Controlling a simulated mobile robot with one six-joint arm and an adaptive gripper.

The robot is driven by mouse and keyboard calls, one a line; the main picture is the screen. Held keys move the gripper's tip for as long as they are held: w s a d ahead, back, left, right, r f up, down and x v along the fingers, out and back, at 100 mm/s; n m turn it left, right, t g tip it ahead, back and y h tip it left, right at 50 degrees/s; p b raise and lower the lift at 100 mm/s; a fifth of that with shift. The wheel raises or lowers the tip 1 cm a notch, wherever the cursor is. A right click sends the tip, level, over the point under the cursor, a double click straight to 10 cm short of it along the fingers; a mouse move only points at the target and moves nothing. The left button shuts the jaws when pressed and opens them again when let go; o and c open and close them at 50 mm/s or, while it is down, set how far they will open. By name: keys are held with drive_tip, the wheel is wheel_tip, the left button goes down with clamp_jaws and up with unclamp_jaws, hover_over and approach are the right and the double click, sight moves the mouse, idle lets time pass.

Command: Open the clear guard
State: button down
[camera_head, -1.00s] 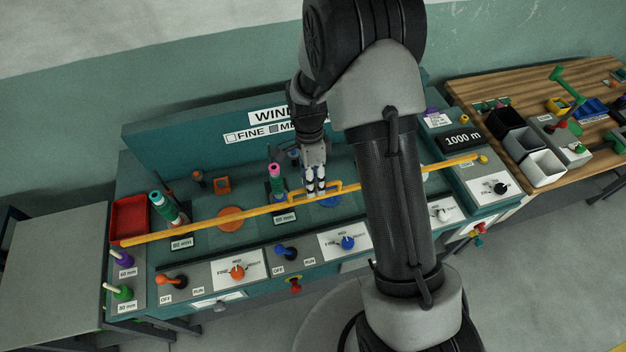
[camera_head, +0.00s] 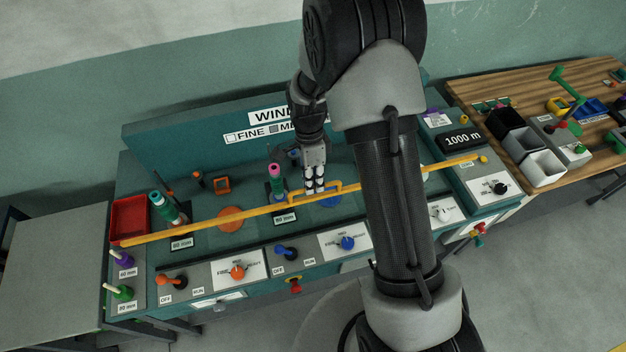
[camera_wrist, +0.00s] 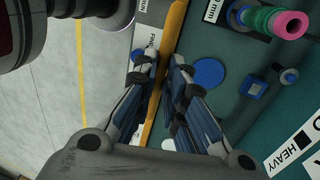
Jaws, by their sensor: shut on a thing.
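The clear guard shows mainly by its long yellow front bar (camera_head: 230,222), which runs across the whole bench and bears a small yellow handle (camera_head: 330,184). The clear panel itself is hard to make out. My gripper (camera_head: 315,190) reaches down from behind to the handle. In the wrist view its fingers (camera_wrist: 165,72) stand on either side of the yellow rail (camera_wrist: 174,35), shut on the handle; the exact contact is partly hidden by the fingers. The guard lies low over the teal bench deck.
Under the bar's line are a blue disc (camera_wrist: 208,72), an orange disc (camera_head: 230,219) and spools (camera_head: 165,208). Knobs and levers (camera_head: 285,252) line the front panel. A red tray (camera_head: 130,218) is at left. A wooden table (camera_head: 470,95) with bins stands at right.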

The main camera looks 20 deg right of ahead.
wheel_tip(320, 180, down, 17)
drive_tip(key=b, duration=1)
drive_tip(key=shift+f, duration=0.1)
drive_tip(key=c, duration=1.7)
unclamp_jaws()
drive_tip(key=shift+o, duration=0.2)
approach(313, 214)
drive_tip(key=shift+w+d+r, duration=0.1)
drive_tip(key=shift+w+r, duration=0.2)
drive_tip(key=shift+r, duration=0.25)
drive_tip(key=shift+w+r, duration=0.3)
drive_tip(key=shift+r, duration=0.25)
